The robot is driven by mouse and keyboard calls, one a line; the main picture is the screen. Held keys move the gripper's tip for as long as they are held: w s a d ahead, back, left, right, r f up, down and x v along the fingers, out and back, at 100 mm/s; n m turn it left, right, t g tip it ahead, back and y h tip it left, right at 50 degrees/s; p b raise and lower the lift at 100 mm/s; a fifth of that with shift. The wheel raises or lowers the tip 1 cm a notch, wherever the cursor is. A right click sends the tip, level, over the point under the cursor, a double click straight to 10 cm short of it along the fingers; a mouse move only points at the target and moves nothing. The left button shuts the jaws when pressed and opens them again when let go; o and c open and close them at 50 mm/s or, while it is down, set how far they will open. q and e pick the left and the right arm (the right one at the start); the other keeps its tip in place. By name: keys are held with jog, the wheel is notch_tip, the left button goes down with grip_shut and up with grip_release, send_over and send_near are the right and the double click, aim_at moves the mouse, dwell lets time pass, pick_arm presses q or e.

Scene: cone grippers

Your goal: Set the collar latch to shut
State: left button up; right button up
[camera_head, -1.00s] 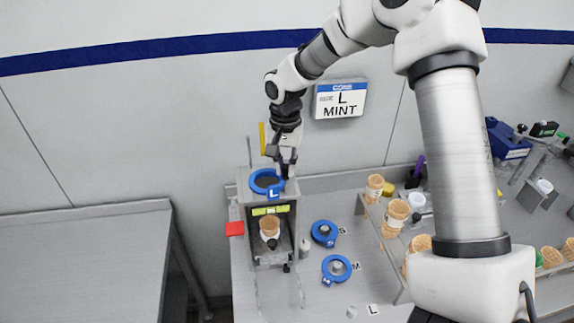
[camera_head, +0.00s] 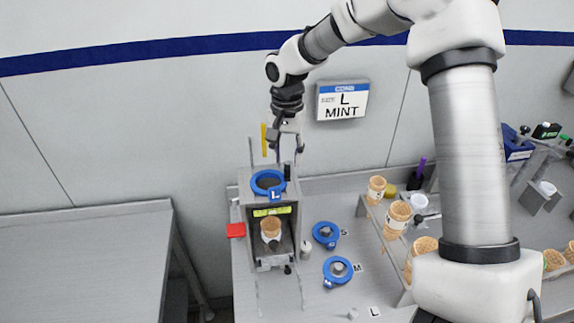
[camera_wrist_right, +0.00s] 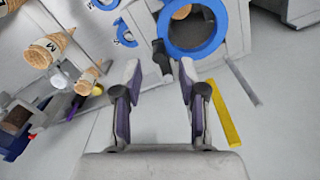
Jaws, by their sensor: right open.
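The blue collar (camera_head: 268,182) with an L tag sits on top of the grey stand; it also shows in the wrist view (camera_wrist_right: 165,38). A small dark upright handle (camera_head: 287,171), which looks like the latch, stands at the collar's right side. In the wrist view the dark handle (camera_wrist_right: 161,58) is between and just beyond my fingertips. I cannot tell whether the latch is shut. My right gripper (camera_head: 287,157) is above the handle, open and empty; its spread fingers also show in the wrist view (camera_wrist_right: 160,78). My left gripper is out of view.
A cone (camera_head: 271,230) stands inside the stand below the collar. Two loose blue rings (camera_head: 338,269) lie to the right. A rack of cones (camera_head: 397,215) is further right. A red tab (camera_head: 236,230) and a yellow strip (camera_head: 264,140) are near the stand.

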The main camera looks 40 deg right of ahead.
aim_at(287, 167)
notch_tip(287, 167, up, 8)
dwell(0.4)
